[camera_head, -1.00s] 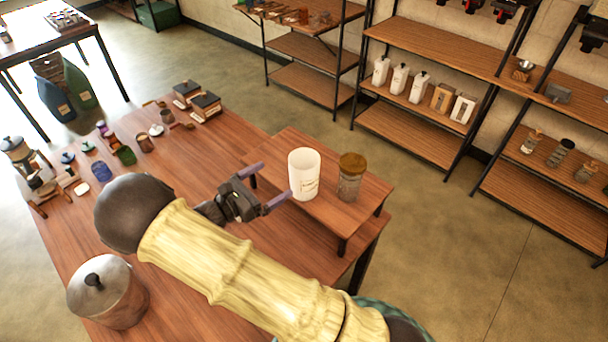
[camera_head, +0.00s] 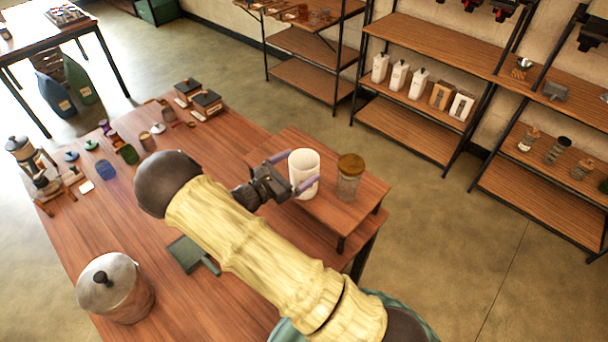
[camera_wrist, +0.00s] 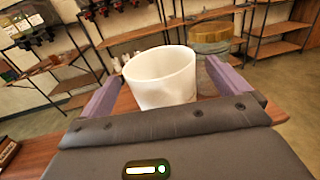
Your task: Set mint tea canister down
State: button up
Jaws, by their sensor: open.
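A white, open-topped canister (camera_head: 305,164) stands upright on the small raised wooden stand (camera_head: 342,213). I take it for the mint tea canister, though no label can be read now. My gripper (camera_head: 290,172) is open, with one purple finger on each side of the canister. In the wrist view the canister (camera_wrist: 160,82) sits between the spread fingers, and its lower part is hidden by the gripper body. I cannot tell whether either finger touches it.
A glass jar with a wooden lid (camera_head: 349,176) stands close on the canister's right. A metal pot (camera_head: 115,290) and a dark green object (camera_head: 186,254) are on the main table (camera_head: 215,147). Small cups and boxes crowd its far left. The stand's front right is bare.

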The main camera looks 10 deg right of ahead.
jog(key=x, duration=0.3)
jog(key=shift+p, duration=0.35)
jog(key=shift+a, duration=0.1)
jog(key=c, duration=1.5)
jog(key=shift+r+b, duration=1.2)
jog(key=shift+r, duration=3.8)
jog(key=shift+c, duration=0.2)
